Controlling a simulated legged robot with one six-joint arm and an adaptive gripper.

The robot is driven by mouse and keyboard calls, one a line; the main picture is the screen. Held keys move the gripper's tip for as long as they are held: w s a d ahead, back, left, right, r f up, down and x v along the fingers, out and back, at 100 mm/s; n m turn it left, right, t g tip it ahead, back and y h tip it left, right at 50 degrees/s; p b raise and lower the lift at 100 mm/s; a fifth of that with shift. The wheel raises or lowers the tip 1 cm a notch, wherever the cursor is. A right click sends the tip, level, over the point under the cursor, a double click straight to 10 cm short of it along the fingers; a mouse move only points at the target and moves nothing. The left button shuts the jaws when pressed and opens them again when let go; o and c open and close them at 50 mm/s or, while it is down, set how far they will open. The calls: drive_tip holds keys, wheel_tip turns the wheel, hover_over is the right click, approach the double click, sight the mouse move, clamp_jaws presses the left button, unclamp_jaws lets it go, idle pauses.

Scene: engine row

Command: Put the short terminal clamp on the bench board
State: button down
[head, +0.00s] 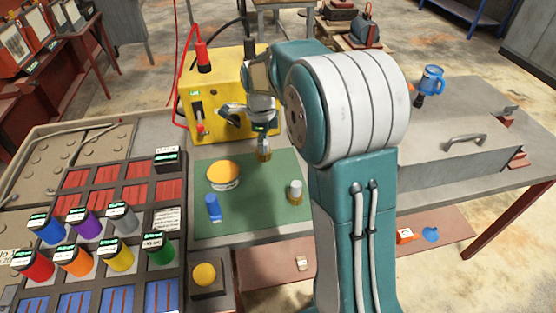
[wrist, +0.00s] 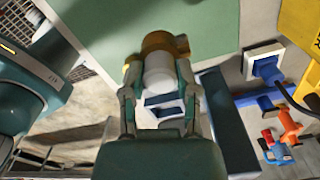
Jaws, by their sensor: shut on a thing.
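My gripper (head: 262,128) is shut on a small brass-coloured clamp (head: 264,153). It hangs upright over the back part of the green bench board (head: 240,218); I cannot tell whether it touches the board. In the wrist view my gripper (wrist: 157,85) closes around the clamp's pale cylindrical part, with its brass part (wrist: 160,42) beyond the fingertips. The green board (wrist: 215,25) also shows there. A similar piece with a white top and brass base (head: 295,192) stands on the board's right side. I cannot tell from the pictures which of the two is shorter.
An orange-topped round container (head: 223,175) and a blue cylinder (head: 213,207) stand on the board. A yellow box (head: 222,95) with a red plug stands behind. A rack of coloured cylinders (head: 85,240) is at left. The board's front middle is clear.

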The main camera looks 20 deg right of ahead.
drive_tip(key=d+f, duration=0.2)
drive_tip(key=w+d+f, duration=0.1)
drive_tip(key=d+f, duration=0.3)
drive_tip(key=shift+w+d+f, duration=0.3)
drive_tip(key=shift+w+d, duration=0.05)
drive_tip(key=shift+d+f, duration=0.1)
drive_tip(key=shift+f, duration=1.55)
drive_tip(key=shift+c, duration=1.8)
unclamp_jaws()
drive_tip(key=shift+f, duration=0.1)
